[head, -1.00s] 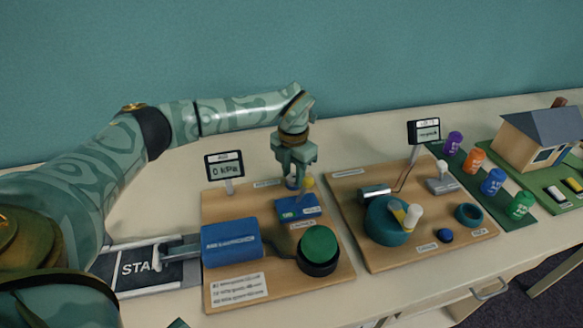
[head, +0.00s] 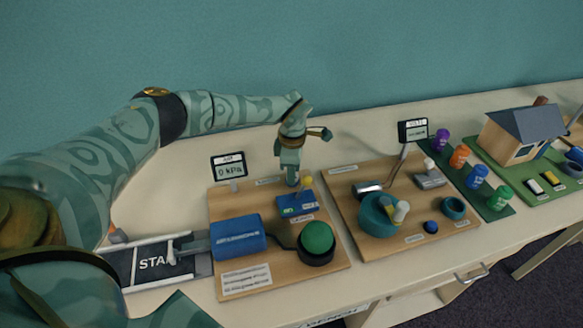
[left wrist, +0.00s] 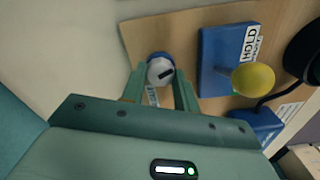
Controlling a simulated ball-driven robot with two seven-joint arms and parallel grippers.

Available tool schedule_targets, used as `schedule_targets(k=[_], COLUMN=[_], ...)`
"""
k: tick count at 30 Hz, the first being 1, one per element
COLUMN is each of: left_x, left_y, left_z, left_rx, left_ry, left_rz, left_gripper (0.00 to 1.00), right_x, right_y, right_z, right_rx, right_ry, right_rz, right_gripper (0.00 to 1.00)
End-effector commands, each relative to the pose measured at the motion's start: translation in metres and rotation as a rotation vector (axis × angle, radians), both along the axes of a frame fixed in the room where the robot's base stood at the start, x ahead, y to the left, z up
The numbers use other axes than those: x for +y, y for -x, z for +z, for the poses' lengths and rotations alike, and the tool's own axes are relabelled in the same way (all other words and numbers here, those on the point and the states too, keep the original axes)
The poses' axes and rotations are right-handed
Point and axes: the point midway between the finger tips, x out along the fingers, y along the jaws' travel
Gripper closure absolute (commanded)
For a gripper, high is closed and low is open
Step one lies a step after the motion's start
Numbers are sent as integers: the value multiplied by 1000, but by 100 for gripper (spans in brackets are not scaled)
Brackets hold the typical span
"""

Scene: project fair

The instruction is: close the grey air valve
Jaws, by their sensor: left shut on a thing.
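The grey air valve (left wrist: 160,70) shows in the left wrist view as a round grey-white knob with a black mark and a blue rim, on the wooden board. My left gripper (left wrist: 161,76) is shut on it, one finger on each side. In the head view my left gripper (head: 291,178) points down at the back of the air board, hiding most of the valve. The AIR display (head: 230,169) beside it reads 0 kPa. My right gripper is not in view.
A blue block with a yellow knob (left wrist: 252,78) stands close to the right of the valve. The air board also holds a blue cylinder (head: 235,235) and a green button (head: 317,237). A second board (head: 440,230) lies to the right.

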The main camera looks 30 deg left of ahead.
Motion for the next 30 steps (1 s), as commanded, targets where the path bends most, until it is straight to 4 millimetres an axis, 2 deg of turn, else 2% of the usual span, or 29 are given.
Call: schedule_targets(k=[6, 15, 30], left_x=[0, 0, 0], left_y=[-1, -2, -2], left_z=[2, 2, 2], left_rx=[-4, -5, -5], left_ry=[-1, -1, -1], left_rz=[-176, -340, -406], left_gripper=[93, 93, 93], right_x=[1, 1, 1], right_y=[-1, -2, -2], right_z=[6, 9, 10], right_rx=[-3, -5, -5], right_ry=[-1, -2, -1], right_rz=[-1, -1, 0], right_gripper=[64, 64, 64])
